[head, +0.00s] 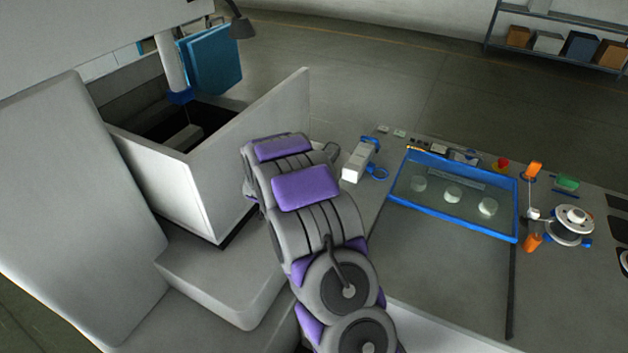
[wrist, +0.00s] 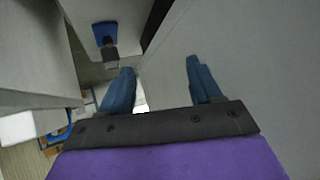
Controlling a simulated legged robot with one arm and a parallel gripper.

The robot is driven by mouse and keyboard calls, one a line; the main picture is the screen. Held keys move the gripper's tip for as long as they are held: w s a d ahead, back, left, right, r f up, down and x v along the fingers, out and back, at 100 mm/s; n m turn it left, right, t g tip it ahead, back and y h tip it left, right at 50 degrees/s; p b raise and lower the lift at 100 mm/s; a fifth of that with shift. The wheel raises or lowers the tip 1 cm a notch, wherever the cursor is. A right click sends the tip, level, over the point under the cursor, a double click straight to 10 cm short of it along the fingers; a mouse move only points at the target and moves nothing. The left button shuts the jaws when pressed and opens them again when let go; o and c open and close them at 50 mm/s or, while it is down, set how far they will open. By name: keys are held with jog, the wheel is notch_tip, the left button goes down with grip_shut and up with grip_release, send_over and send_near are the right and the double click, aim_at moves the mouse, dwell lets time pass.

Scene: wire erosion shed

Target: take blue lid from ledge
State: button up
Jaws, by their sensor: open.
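I cannot make out for sure which thing is the blue lid. A blue piece (wrist: 110,32) with a dark grey part at its lower edge shows at the top of the wrist view, beyond my fingers and against a pale surface. In the head view a small blue part (head: 180,96) sits at the foot of a pale column inside the open grey tank. My gripper (wrist: 160,65) is open, with two blue fingers apart and nothing between them. It faces pale grey panels. In the head view my arm reaches to the tank's near right side and hides the gripper.
The tank's pale wall (head: 270,120) rises beside my arm. A blue panel (head: 212,60) and a dark lamp (head: 240,25) stand behind the tank. On the right, a grey worktop holds a blue-framed clear cover (head: 455,195), a white-and-blue fitting (head: 358,163) and a spool (head: 571,224).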

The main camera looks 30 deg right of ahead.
jog(key=w+d+f+h+b, duration=0.1)
jog(key=d+f, duration=0.3)
jog(key=d, duration=0.2)
jog(key=w+d+f+m+h, duration=0.1)
jog(key=w+d+f+h, duration=0.1)
jog(key=d+f, duration=0.3)
jog(key=w+d+f+m+h+b, duration=0.1)
jog(key=w+d+f+h, duration=0.1)
jog(key=d+f, duration=0.2)
jog(key=shift+w+d+f+b, duration=0.15)
jog(key=shift+d, duration=0.6)
jog(key=shift+w+d+f+b, duration=0.1)
jog(key=shift+d+f+b, duration=0.05)
jog(key=shift+d, duration=0.6)
jog(key=shift+x, duration=0.8)
jog(key=shift+b+x, duration=0.55)
jog(key=shift+x, duration=0.35)
jog(key=shift+w+d+f+b, duration=0.1)
jog(key=shift+w+d+b, duration=0.25)
jog(key=shift+w, duration=0.35)
jog(key=shift+b+x, duration=0.3)
jog(key=shift+x, duration=0.55)
jog(key=shift+d+f, duration=0.1)
jog(key=shift+d, duration=0.1)
